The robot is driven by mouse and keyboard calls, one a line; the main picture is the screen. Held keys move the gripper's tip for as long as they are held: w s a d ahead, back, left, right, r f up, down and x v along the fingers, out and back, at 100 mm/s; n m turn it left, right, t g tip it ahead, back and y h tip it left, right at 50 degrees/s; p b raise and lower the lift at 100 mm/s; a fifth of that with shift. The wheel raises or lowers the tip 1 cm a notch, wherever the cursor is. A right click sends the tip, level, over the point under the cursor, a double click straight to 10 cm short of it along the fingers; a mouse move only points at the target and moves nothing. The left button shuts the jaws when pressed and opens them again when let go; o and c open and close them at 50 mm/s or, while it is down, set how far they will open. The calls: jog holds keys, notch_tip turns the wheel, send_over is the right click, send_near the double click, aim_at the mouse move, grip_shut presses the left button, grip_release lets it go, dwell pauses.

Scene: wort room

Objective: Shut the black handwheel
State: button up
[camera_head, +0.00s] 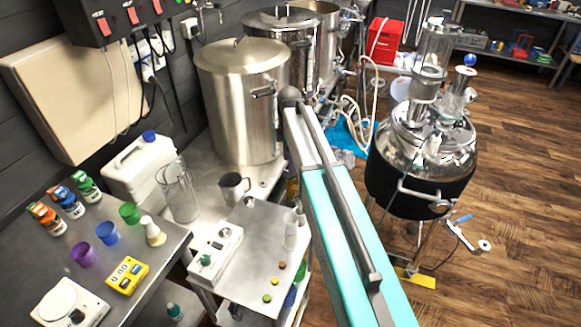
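I cannot make out a black handwheel for certain. A small dark round part (440,206) shows at the front of the steel vessel with a black band (415,182) on the right; it is too small to tell what it is. My gripper is not in view. My teal and white arm link crosses the middle of the view and hides part of the floor and whatever lies behind it.
Steel kettles (240,120) stand along the wall. A steel bench (20,262) with bottles and cups is at left, and a low cart (262,225) is beside it. A red box (384,42) stands at the back. Wooden floor (530,180) is clear at right.

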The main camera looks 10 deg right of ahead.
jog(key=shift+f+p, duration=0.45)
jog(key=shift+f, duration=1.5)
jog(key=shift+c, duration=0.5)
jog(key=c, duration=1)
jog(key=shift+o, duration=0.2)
